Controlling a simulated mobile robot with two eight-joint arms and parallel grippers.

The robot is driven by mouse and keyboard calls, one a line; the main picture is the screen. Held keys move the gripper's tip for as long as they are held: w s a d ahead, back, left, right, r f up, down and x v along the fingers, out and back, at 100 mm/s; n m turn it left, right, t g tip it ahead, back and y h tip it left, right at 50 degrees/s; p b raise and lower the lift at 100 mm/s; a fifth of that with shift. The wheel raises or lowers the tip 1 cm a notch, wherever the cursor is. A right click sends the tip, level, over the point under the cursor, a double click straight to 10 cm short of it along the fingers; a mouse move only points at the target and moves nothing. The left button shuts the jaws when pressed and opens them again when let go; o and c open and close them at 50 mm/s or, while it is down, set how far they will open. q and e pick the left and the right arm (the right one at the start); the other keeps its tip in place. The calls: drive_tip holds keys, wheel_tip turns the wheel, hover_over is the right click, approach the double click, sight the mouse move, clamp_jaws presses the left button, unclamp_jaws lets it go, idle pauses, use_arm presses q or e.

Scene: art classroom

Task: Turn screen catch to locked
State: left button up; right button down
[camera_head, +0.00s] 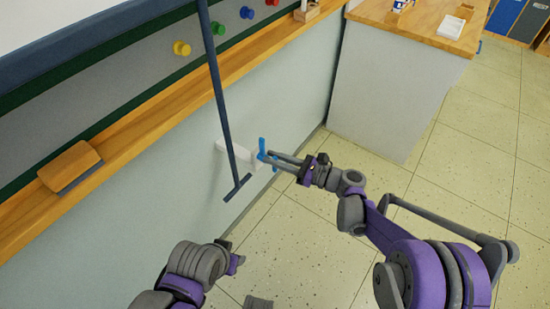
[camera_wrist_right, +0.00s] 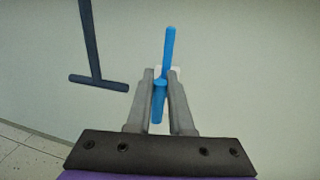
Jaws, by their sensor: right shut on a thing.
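The screen catch is a blue lever (camera_head: 262,146) on a white mount (camera_head: 236,149) fixed to the pale wall below the board. In the right wrist view the blue lever (camera_wrist_right: 169,48) stands nearly upright, with a thicker lower part between my fingers. My right gripper (camera_head: 268,157) is shut on the blue lever, with one grey finger on each side of it in the wrist view (camera_wrist_right: 160,92). The fingers hide part of the lever and most of the mount. Part of my left arm shows at the bottom of the head view, but its fingers do not.
A wooden ledge (camera_head: 140,125) holds an eraser (camera_head: 70,166) below coloured magnets. A wood-topped counter (camera_head: 395,85) stands right. The tiled floor (camera_head: 450,190) is clear.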

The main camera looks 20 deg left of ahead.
drive_tip(key=shift+n, duration=0.3)
drive_tip(key=shift+s+a+f+n+t+h+p, duration=0.2)
drive_tip(key=shift+s+f+n+t+h, duration=0.25)
drive_tip(key=shift+n, duration=2.05)
drive_tip(key=shift+s+a+f+n+t+h+p, duration=0.1)
drive_tip(key=shift+s+f+n+t+h+p, duration=0.35)
drive_tip(key=shift+n, duration=2.05)
drive_tip(key=shift+s+a+f+n+t+h+p, duration=0.15)
drive_tip(key=shift+s+f+n+t+h, duration=0.35)
drive_tip(key=shift+n, duration=2)
drive_tip(key=shift+w, duration=0.2)
drive_tip(key=c, duration=0.8)
unclamp_jaws()
drive_tip(key=shift+r, duration=0.1)
drive_tip(key=shift+d, duration=0.1)
